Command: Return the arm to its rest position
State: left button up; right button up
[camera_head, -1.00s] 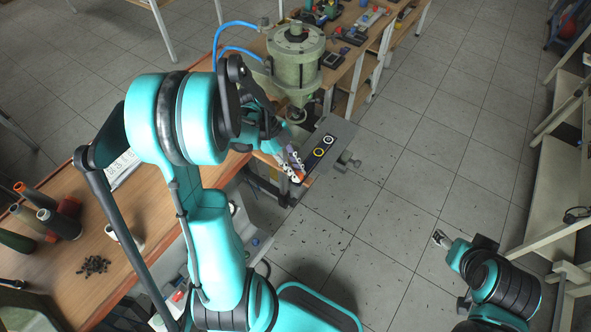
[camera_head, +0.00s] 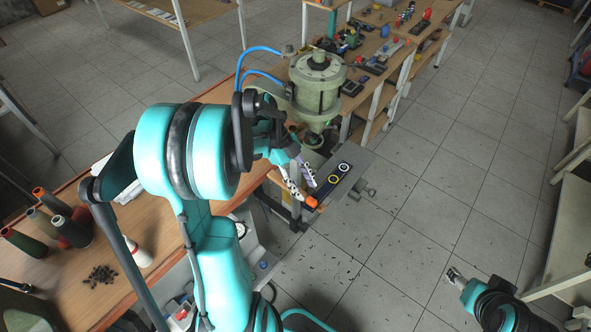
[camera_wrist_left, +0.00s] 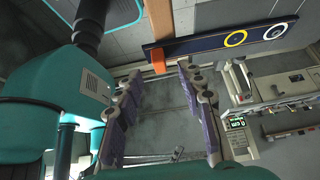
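My left gripper (camera_head: 303,187) hangs in front of the green pneumatic press (camera_head: 318,85), close to the dark panel with a yellow and a white ring (camera_head: 338,177). In the left wrist view its two purple-grey fingers (camera_wrist_left: 160,75) stand apart with only floor between them, so it is open and empty. An orange block (camera_wrist_left: 158,60) at the panel's end lies just beyond the fingertips. My left arm is bent over the wooden bench (camera_head: 160,215). My right gripper (camera_head: 455,277) is over the floor at the lower right, too small to read.
More benches with parts (camera_head: 400,40) run to the back. A pale shelf (camera_head: 568,220) is at the right. The middle floor is open.

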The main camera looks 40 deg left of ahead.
pick_arm(q)
jog(key=v, duration=0.8)
jog(key=s+d+f+n+t+y+b, duration=0.2)
jog(key=d+f+n+t+y+b, duration=0.1)
jog(key=d+n, duration=0.4)
jog(key=s+d+f+n+t+y+b, duration=0.3)
jog(key=d+n, duration=0.4)
jog(key=n, duration=0.4)
jog(key=f+t+b, duration=0.1)
jog(key=b, duration=0.1)
jog(key=shift+s+f+n+t+y+b, duration=0.3)
jog(key=shift+s+f+n+b, duration=0.05)
jog(key=shift+f+n+b, duration=0.05)
